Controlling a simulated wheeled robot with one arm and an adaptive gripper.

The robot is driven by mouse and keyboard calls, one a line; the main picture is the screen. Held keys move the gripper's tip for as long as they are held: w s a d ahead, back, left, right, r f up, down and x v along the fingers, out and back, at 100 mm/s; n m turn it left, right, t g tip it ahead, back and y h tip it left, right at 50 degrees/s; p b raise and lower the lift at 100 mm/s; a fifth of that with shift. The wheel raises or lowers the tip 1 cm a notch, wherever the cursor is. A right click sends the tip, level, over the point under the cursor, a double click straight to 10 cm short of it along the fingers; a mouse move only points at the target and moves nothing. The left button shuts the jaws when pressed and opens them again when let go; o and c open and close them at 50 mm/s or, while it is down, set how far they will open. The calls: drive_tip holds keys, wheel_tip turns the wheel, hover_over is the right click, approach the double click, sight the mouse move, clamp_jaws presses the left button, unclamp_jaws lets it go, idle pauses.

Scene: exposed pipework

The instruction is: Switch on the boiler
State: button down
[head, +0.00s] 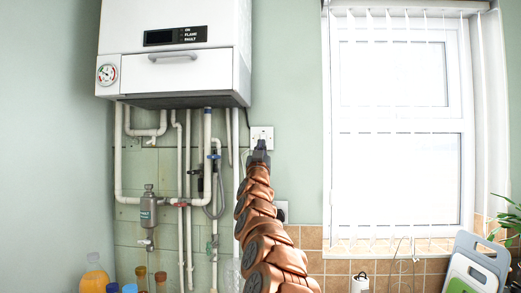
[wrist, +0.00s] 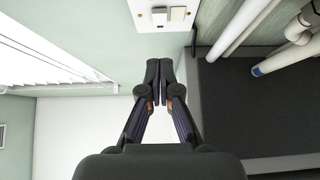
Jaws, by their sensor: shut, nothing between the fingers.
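The white boiler (head: 175,50) hangs on the wall at the upper left of the head view. Its dark display (head: 175,36) carries the labels ON, FLAME and FAULT; I cannot make out a lit lamp. A white switch plate (head: 262,131) is on the wall to the right below the boiler. In the wrist view the plate (wrist: 148,16) is at the top, with a rocker switch (wrist: 178,14) and a smaller part beside it. My gripper (head: 260,146) is shut and empty, its fingertips (wrist: 158,64) just short of the plate. I cannot tell whether they touch.
Several pipes (head: 188,200) run below the boiler, left of my arm. A window with vertical blinds (head: 395,120) is to the right. Bottles (head: 95,275) stand at the lower left, and chopping boards (head: 475,262) at the lower right. A second wall plate (head: 281,211) sits lower down.

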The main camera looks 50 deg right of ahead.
sight(263, 138)
drive_tip(key=shift+w+d+r+p, duration=0.25)
drive_tip(key=shift+w+d+p, duration=0.45)
drive_tip(key=shift+d, duration=0.25)
drive_tip(key=shift+w+d+r+p, duration=0.25)
drive_tip(key=shift+w+d+p, duration=0.3)
drive_tip(key=shift+w+d, duration=0.3)
drive_tip(key=shift+d+r, duration=0.1)
drive_tip(key=shift+d, duration=0.2)
drive_tip(key=shift+w+d+p, duration=0.2)
drive_tip(key=shift+w+p, duration=0.1)
drive_tip(key=shift+f, duration=0.2)
drive_tip(key=shift+w, duration=0.1)
